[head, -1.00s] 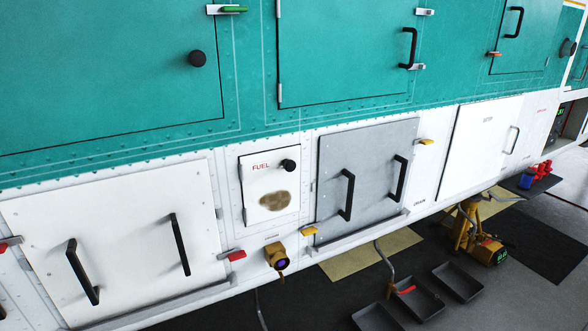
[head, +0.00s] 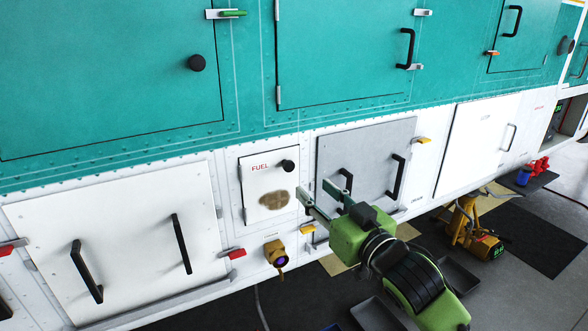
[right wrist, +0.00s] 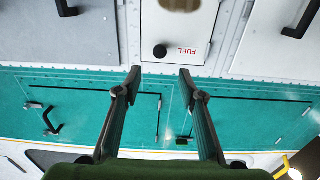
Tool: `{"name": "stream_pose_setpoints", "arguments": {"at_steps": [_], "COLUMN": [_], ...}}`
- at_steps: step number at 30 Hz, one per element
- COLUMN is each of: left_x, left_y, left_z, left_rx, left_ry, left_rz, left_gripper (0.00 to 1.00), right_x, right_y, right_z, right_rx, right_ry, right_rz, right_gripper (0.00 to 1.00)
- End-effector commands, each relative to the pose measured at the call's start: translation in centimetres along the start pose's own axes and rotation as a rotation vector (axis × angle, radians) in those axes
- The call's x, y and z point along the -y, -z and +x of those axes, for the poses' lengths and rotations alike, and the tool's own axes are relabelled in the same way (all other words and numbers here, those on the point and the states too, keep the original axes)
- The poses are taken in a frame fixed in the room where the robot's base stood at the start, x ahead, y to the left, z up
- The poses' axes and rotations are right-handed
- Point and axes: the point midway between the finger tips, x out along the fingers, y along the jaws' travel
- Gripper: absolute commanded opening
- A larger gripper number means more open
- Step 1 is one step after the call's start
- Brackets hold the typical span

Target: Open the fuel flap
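The fuel flap (head: 270,187) is a small white panel with red FUEL lettering, a black round knob (head: 288,166) at its upper right and a brown stain below. It looks closed. My right gripper (head: 311,194) is in front of the grey panel, just right of the flap, with its fingers apart and nothing between them. In the right wrist view, which is upside down, the gripper (right wrist: 160,73) is open and the flap (right wrist: 180,30) lies beyond the fingertips with its knob (right wrist: 160,51). My left gripper is not in view.
A grey panel (head: 365,150) with two black handles is right of the flap. A large white panel (head: 120,235) is left. A yellow fitting (head: 275,253) with a dark lens-like end sticks out below the flap. Dark trays (head: 458,277) lie on the floor.

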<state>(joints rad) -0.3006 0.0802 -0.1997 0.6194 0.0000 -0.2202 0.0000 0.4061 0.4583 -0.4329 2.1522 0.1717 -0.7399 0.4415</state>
Motion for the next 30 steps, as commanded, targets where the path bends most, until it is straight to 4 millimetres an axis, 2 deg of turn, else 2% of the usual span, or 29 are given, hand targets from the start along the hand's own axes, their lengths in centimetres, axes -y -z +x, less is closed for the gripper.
{"name": "stream_pose_setpoints", "arguments": {"at_steps": [3, 9, 15, 21, 29, 30], "left_x": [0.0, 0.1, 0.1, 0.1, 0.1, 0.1], "left_y": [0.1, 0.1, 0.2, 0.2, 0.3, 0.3], "left_z": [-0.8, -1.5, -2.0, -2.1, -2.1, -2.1], "left_rx": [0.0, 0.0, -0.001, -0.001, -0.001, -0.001], "left_ry": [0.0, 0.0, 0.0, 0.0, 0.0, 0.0], "left_rz": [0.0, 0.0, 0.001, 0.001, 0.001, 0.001], "left_gripper": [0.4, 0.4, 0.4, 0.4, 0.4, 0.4], "right_x": [0.0, -0.1, -0.1, 0.0, 0.0, 0.0], "right_y": [0.3, 0.3, 0.1, 0.0, 0.0, 0.0], "right_z": [2.7, 6.8, 9.6, 10.8, 10.9, 10.9], "right_rx": [-0.001, 0.0, 0.0, 0.001, 0.0, 0.0], "right_ry": [-0.001, -0.001, -0.002, -0.001, -0.001, -0.001], "right_rz": [0.0, 0.0, 0.0, -0.001, -0.001, -0.001], "right_gripper": [0.37, 0.37, 0.37, 0.37, 0.37, 0.34]}}
